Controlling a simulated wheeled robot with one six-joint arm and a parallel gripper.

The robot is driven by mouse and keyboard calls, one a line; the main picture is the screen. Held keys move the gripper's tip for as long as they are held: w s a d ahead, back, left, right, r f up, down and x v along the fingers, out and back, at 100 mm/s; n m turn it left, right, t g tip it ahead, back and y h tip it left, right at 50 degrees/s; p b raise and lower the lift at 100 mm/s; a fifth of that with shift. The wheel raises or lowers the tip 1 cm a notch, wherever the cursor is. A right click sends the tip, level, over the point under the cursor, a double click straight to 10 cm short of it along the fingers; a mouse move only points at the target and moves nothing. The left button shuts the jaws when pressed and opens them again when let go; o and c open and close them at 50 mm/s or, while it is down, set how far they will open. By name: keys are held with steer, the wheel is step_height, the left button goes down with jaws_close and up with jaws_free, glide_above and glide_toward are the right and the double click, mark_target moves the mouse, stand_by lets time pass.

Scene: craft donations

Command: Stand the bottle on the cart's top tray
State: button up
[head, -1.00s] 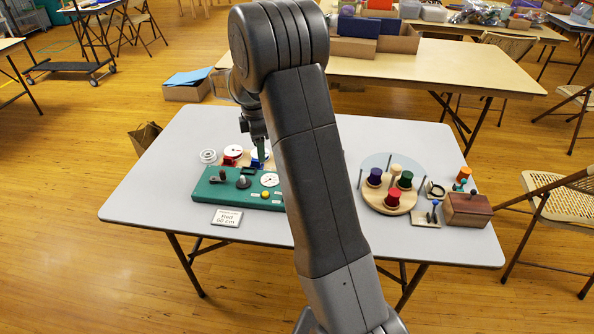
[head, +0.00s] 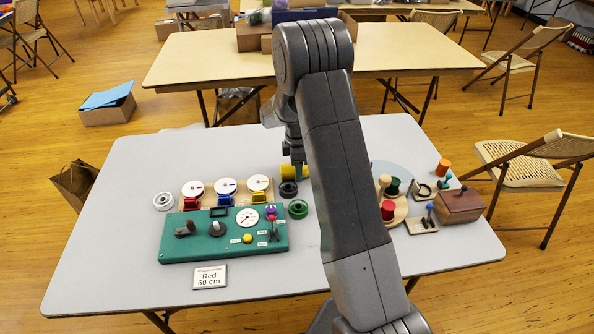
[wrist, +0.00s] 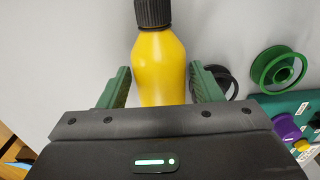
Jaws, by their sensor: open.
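The yellow bottle (wrist: 160,68) with a dark ribbed cap (wrist: 153,12) appears to lie on its side on the grey table (head: 130,220). In the head view the bottle (head: 288,171) is partly hidden by my arm. My gripper (wrist: 160,85) is open, its green fingers on either side of the bottle's body, with small gaps visible. In the head view my gripper (head: 295,172) points down at the bottle. Of the cart, at most a sliver (head: 5,98) shows at the left edge; its top tray cannot be made out.
A black reel (head: 288,189) and a green reel (head: 298,209) lie close to the bottle. A green control panel (head: 225,238) stands front left, with white dials (head: 226,187) behind it. A tan table (head: 230,60) stands behind; a folding chair (head: 525,165) is at right.

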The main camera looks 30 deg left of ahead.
steer(key=c, duration=1)
